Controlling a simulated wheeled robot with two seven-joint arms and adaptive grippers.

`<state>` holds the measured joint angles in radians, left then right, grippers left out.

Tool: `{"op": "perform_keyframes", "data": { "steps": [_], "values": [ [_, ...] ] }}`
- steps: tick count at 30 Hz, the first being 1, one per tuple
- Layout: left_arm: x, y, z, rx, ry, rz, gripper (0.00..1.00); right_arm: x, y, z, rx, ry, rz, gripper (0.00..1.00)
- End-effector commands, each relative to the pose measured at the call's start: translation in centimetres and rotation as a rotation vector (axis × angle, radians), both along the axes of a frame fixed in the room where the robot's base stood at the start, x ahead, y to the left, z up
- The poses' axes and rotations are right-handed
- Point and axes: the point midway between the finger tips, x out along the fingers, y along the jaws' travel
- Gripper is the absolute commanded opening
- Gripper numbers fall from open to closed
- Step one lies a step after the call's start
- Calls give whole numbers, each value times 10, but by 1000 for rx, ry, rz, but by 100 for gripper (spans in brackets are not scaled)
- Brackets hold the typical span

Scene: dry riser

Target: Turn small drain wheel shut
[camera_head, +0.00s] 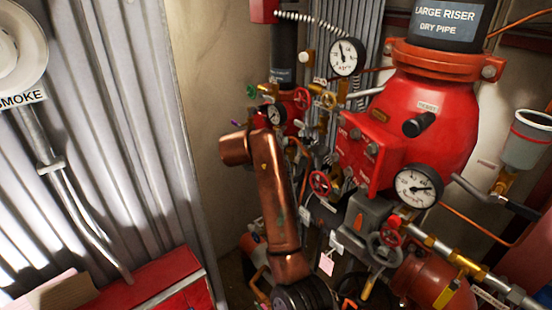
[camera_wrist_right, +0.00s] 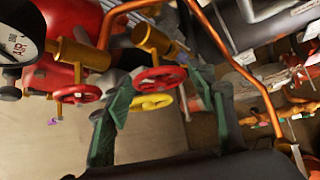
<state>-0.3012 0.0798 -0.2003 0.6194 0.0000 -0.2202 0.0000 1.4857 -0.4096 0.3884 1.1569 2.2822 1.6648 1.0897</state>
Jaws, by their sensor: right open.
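In the right wrist view, my right gripper (camera_wrist_right: 163,92) has its green fingers spread apart. A small red wheel (camera_wrist_right: 160,78) on a brass valve shows between and just beyond the fingertips; I cannot tell whether they touch it. A yellow wheel (camera_wrist_right: 151,103) shows just below it, and another red wheel (camera_wrist_right: 78,93) is to the left. In the head view, small red wheels (camera_head: 320,183) (camera_head: 302,98) sit among the valves. No readable label tells me which is the drain wheel. My right gripper cannot be made out there, and my left gripper is not in view.
A copper-coloured arm link of mine (camera_head: 277,205) covers part of the pipework. The large red riser (camera_head: 440,125) and its gauges (camera_head: 419,187) (camera_head: 347,57) crowd the right. A copper pipe (camera_wrist_right: 235,60) runs close beside the right gripper. A corrugated wall (camera_head: 110,130) stands left.

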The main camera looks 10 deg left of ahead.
Motion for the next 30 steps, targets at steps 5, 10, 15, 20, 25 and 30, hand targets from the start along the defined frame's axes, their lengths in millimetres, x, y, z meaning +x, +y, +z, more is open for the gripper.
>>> {"op": "perform_keyframes", "data": {
  "steps": [5, 10, 15, 20, 25, 30],
  "values": [
    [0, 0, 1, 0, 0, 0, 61, 2, -1, -2, 0, -1, -1, 51],
    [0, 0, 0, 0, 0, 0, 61, 2, -1, -2, 0, -1, -1, 48],
    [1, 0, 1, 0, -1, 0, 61, 2, -1, -2, 0, -1, -1, 36],
    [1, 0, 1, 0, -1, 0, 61, 2, -1, -1, 0, -1, -1, 25],
    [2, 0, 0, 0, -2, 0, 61, 2, -1, -1, 0, -2, 0, 19],
    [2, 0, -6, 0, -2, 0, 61, 2, -1, -3, 13, -14, -2, 19]
  ]
}}
